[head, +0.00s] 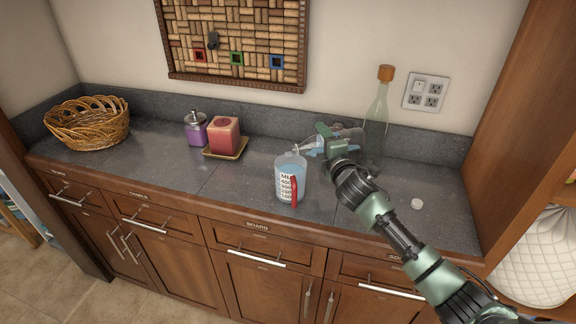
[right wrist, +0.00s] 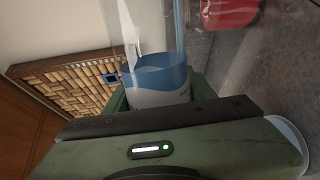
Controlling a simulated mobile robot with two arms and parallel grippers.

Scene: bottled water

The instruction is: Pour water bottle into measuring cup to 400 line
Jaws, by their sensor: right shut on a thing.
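The clear measuring cup (head: 284,167) stands upright on the counter, with a red handle and bluish water inside. Its markings face me, but I cannot tell the exact water level against the 400 line. My right gripper (head: 325,143) is shut on the water bottle (head: 307,147), just right of and above the cup. The bottle lies tipped nearly flat, its neck pointing left at the cup rim. In the right wrist view the bottle (right wrist: 158,88) shows a blue and white label between the fingers. A white cap (head: 417,204) lies on the counter at right. My left gripper is out of view.
A tall corked glass bottle (head: 376,115) stands behind my right gripper. A red candle (head: 224,135) on a tray and a purple jar (head: 195,130) stand left of the cup. A wicker basket (head: 88,122) is at far left. The counter's front left is clear.

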